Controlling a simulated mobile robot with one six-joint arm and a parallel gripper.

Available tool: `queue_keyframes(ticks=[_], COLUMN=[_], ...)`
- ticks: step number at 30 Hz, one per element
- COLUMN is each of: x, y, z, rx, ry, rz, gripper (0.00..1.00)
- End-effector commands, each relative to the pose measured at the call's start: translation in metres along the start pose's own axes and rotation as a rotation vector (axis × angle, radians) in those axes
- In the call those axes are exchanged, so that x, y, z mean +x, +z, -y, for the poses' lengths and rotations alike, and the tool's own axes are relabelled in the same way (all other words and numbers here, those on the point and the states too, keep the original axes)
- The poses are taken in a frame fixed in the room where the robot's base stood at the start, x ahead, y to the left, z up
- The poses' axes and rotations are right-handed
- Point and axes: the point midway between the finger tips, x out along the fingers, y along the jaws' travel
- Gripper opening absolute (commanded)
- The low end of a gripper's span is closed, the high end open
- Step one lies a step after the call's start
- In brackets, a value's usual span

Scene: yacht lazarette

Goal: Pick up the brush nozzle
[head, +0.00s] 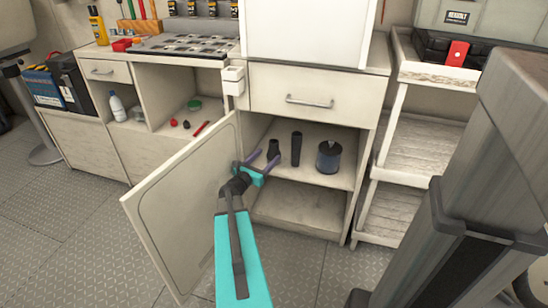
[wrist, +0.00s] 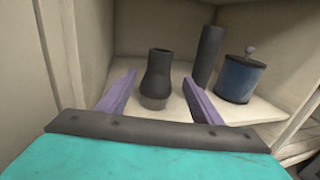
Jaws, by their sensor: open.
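A dark, short piece with a narrow neck and wider base, probably the brush nozzle (head: 273,148), stands upright on the open cabinet's upper shelf. In the wrist view the same nozzle (wrist: 157,78) stands between the two purple fingers. My gripper (head: 264,161) is open and reaches into the cabinet mouth just in front of it. The fingers point toward the nozzle, with a gap visible on each side. I cannot tell how far the fingertips reach along it. The nozzle's lowest edge is close above the dark gripper bar in the wrist view.
A dark upright tube (head: 296,149) and a blue canister with a dark lid (head: 328,157) stand to the right on the same shelf (head: 315,176). The open cabinet door (head: 185,205) is left of my arm. A drawer (head: 315,92) is above the opening.

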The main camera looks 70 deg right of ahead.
Motion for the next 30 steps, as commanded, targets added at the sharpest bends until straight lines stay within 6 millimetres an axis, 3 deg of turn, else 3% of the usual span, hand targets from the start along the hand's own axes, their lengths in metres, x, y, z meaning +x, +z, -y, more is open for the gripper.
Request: queue_keyframes(ticks=[6, 20, 30], x=[0.018, 0.022, 0.058], y=[0.0, -0.001, -0.001], z=[0.0, 0.0, -0.003], rx=[0.0, 0.001, 0.001], ry=[-0.001, 0.0, -0.001], rz=[0.001, 0.0, 0.0], gripper=[0.6, 0.6, 0.6])
